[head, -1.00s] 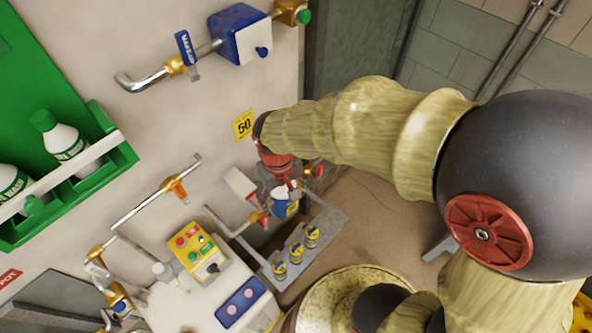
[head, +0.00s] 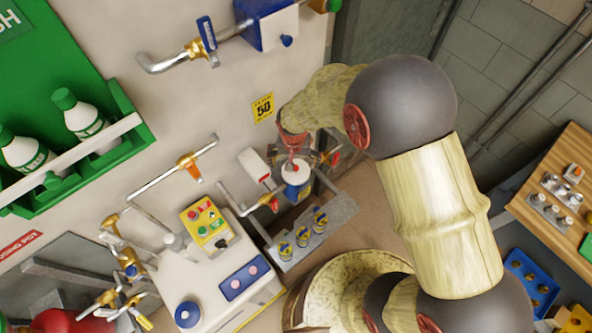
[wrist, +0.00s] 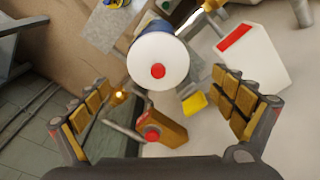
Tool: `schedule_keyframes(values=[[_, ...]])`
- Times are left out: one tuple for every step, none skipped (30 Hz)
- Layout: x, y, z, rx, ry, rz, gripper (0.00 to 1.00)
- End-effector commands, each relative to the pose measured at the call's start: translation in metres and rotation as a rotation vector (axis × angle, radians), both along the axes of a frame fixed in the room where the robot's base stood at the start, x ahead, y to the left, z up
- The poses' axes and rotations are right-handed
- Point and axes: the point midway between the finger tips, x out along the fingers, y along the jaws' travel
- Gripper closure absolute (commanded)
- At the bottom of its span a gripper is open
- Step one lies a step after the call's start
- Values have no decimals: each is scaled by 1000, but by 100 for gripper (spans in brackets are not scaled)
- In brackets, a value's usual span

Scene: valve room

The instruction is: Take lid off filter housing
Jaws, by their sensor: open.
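The filter housing has a blue body (head: 297,190) with a round white lid (head: 293,173) and a red knob on top. It stands upright near the wall, just below my gripper (head: 296,152) in the head view. In the wrist view the white lid (wrist: 150,52) and its red knob (wrist: 158,71) face the camera, between and slightly beyond the fingers. My gripper (wrist: 166,92) is open and empty. The fingers stand wide on either side and appear apart from the lid. Part of the blue body is hidden behind the lid.
A white box with a red stripe (wrist: 250,55) is close to the right finger. An orange valve part with a red button (wrist: 160,128) lies below the lid in the wrist view. A grey plate with several yellow-and-blue knobs (head: 300,240) and a white control cabinet (head: 215,280) are nearby.

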Motion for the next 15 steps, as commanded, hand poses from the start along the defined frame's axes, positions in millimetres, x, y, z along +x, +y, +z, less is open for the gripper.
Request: schedule_keyframes(values=[[-1,-2,-7,-1,4,0,4],[0,-2,-11,-1,4,0,4],[1,-3,-17,-1,4,0,4],[1,-3,-22,-1,4,0,4],[2,-3,-26,-1,4,0,4],[3,-3,-32,-1,4,0,4],[3,-3,-36,-1,3,1,4],[4,-3,-39,-1,3,1,4],[5,-3,-41,-1,2,1,4],[5,-3,-43,-1,2,1,4],[5,-3,-43,-1,1,1,4],[5,-3,-43,-1,1,1,4],[5,-3,-43,-1,1,1,4],[5,-3,-43,-1,1,1,4],[5,-3,-43,-1,1,1,4]])
